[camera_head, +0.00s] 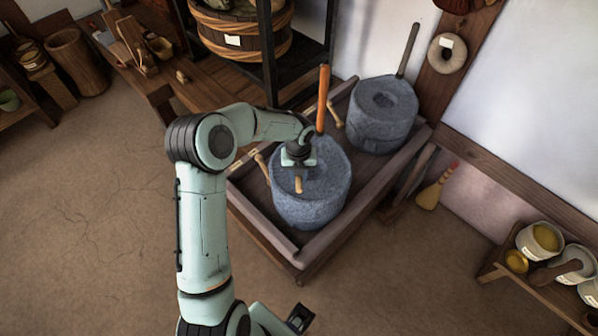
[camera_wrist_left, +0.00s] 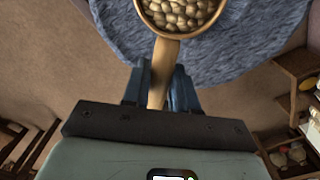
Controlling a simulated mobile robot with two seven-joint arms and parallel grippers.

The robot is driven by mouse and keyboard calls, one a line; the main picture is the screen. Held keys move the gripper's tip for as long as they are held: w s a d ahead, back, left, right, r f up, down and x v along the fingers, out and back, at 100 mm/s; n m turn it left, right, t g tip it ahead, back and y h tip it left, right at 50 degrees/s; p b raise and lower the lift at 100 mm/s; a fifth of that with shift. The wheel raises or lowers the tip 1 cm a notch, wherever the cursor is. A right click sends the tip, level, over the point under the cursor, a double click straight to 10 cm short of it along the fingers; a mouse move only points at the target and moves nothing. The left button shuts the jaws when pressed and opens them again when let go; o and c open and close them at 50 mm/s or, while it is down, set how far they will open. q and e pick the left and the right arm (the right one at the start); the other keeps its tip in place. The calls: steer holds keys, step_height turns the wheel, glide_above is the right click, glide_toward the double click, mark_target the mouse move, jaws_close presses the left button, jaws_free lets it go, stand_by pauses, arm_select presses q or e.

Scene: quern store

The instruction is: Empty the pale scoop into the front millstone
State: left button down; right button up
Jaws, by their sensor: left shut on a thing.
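My left gripper (camera_head: 298,162) is above the front millstone (camera_head: 322,205), a grey stone drum with an upright orange handle. In the left wrist view the gripper (camera_wrist_left: 160,88) is shut on the handle of the pale scoop (camera_wrist_left: 165,55). The scoop's bowl holds pale beans or grains and looks level. The bowl is cut off by the top edge, with the grey millstone (camera_wrist_left: 245,50) behind it. In the head view only a small tan bit of the scoop (camera_head: 298,185) shows. My right gripper (camera_head: 300,318) seems to show at the bottom edge; its fingers are unclear.
The front millstone stands in a wooden tray (camera_head: 275,240) with a second millstone (camera_head: 381,115) behind it. A brush (camera_head: 436,190) leans at the right. A shelf at the lower right holds bowls (camera_head: 540,240). A bench stands at the back left. The floor at left is clear.

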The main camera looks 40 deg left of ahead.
arm_select(q)
steer(key=shift+f+b, duration=1.35)
steer(key=shift+f, duration=0.45)
steer(key=shift+w+d+f, duration=0.1)
steer(key=shift+w+d, duration=0.05)
steer(key=shift+d, duration=0.05)
steer(key=shift+g+y+b, duration=0.35)
steer(key=shift+g+y, duration=0.05)
steer(key=shift+y, duration=0.1)
steer(key=shift+a+r+g+y, duration=0.15)
steer(key=shift+r+g+y, duration=0.15)
steer(key=shift+s+a+f+t+h+p, duration=0.1)
steer(key=shift+s+t+h+p, duration=0.1)
steer(key=shift+t+h+p, duration=0.35)
steer(key=shift+w+h, duration=0.15)
steer(key=shift+h, duration=0.1)
steer(key=shift+d+g+y+p, duration=0.2)
steer(key=shift+g+y+p, duration=0.2)
steer(key=shift+y, duration=0.2)
steer(key=shift+a, duration=0.1)
arm_select(e)
steer(key=shift+s+f, duration=0.35)
steer(key=shift+f, duration=0.55)
